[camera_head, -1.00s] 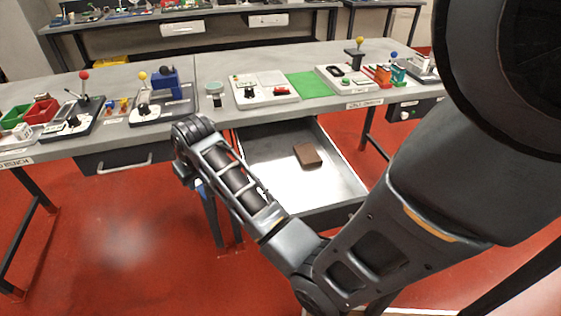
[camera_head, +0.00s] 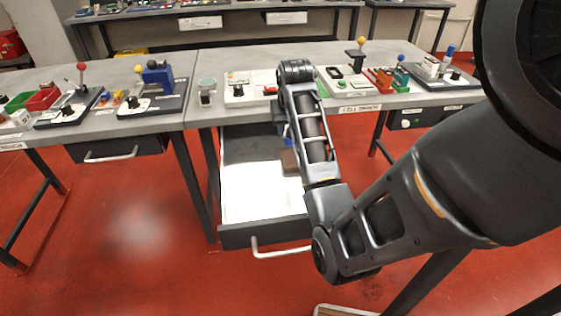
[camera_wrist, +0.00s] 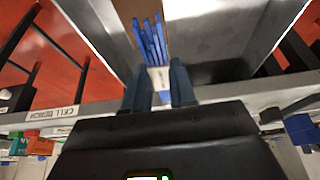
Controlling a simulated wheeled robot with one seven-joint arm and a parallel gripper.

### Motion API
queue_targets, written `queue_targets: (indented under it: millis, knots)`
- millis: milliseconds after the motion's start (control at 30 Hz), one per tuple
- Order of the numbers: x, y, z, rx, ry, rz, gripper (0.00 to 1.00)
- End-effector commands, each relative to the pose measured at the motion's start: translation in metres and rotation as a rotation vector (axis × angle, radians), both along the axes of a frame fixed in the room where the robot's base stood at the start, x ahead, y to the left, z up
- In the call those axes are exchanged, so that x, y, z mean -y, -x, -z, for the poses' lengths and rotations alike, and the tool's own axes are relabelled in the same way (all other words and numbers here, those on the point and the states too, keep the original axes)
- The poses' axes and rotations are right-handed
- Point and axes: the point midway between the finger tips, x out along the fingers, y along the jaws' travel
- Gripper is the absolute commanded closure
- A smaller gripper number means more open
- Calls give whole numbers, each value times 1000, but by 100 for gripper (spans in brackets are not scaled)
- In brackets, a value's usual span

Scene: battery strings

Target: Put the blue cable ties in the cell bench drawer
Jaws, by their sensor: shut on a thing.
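The blue cable ties (camera_wrist: 150,42), a thin bundle with a white band, are held between the fingers of my gripper (camera_wrist: 158,88) in the wrist view. The gripper is shut on the banded end, and the loose ends point into the open drawer. The cell bench drawer (camera_head: 262,236) is pulled out, with a pale grey inside and a bar handle. In the head view my arm hangs over its right side and hides most of the gripper and ties. The ties appear above the drawer; whether they touch anything in it is unclear.
A brown block (camera_head: 290,161) lies in the drawer, and it shows behind the ties in the wrist view (camera_wrist: 146,14). The drawer's left and front floor is clear. The bench top (camera_head: 225,112) above carries switch panels and a jar (camera_head: 207,88). Another drawer (camera_head: 115,150) at left is shut.

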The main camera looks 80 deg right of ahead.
Motion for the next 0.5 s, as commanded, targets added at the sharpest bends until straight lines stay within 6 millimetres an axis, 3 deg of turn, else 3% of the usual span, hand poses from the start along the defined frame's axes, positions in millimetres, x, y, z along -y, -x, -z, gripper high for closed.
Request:
queue_targets:
  millis: [500]
  knots:
    - [-59,-73,56,-4,-3,-6,100]
